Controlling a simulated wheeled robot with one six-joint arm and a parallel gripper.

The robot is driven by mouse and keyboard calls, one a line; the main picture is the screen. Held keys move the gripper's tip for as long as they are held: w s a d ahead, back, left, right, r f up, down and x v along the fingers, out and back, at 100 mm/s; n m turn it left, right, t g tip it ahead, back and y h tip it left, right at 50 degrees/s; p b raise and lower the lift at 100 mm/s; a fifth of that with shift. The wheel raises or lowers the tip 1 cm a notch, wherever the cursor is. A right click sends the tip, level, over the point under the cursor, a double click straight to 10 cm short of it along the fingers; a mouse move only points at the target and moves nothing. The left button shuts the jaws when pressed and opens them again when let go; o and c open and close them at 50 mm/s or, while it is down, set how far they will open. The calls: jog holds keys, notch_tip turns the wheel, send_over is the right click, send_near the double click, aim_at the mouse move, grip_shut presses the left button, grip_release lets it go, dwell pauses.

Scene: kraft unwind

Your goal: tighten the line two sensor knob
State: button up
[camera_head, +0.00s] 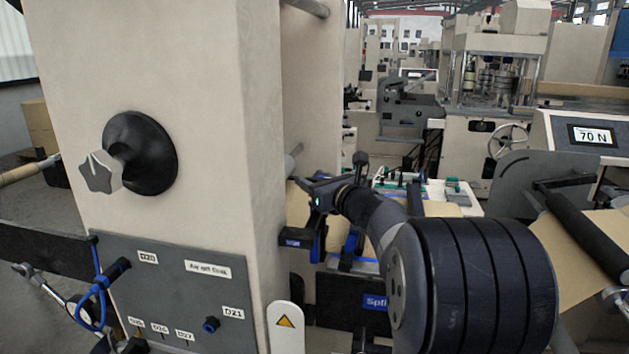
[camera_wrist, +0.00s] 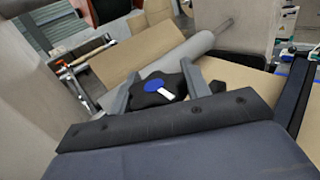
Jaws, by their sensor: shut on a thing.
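A black lobed knob with a blue cap (camera_wrist: 155,85) and a white pointer mark sits between the two grey fingers of my gripper (camera_wrist: 157,82) in the wrist view. The fingers press on it from both sides. In the head view my gripper (camera_head: 308,188) is at the right side of the beige machine column, and I cannot make out the knob there. I see no label that names the held knob.
A grey star knob (camera_head: 102,172) on a black disc sits on the column's front (camera_head: 215,90). Below is a grey panel (camera_head: 170,290) with labels and blue fittings. A display (camera_head: 592,135) reads 70 N. Brown web and a roller (camera_wrist: 185,55) lie behind the held knob.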

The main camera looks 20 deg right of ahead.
jog(key=shift+n+y+p, duration=0.4)
jog(key=shift+y+p, duration=0.1)
jog(key=shift+y, duration=0.1)
jog(key=n+g+y+p, duration=0.2)
jog(key=y, duration=0.1)
jog(key=shift+s+a+r+n+y, duration=0.1)
jog(key=shift+a+n+y, duration=0.1)
jog(key=shift+n+y, duration=0.1)
jog(key=n+g+y, duration=0.1)
jog(key=y+p, duration=0.1)
jog(key=n+g+y+p, duration=0.1)
jog(key=shift+s+a+n+g+y, duration=0.25)
jog(key=shift+a+n+g+y, duration=0.05)
jog(key=shift+f, duration=0.3)
jog(key=o, duration=1)
jog(key=shift+r+p, duration=0.15)
jog(key=shift+p, duration=0.15)
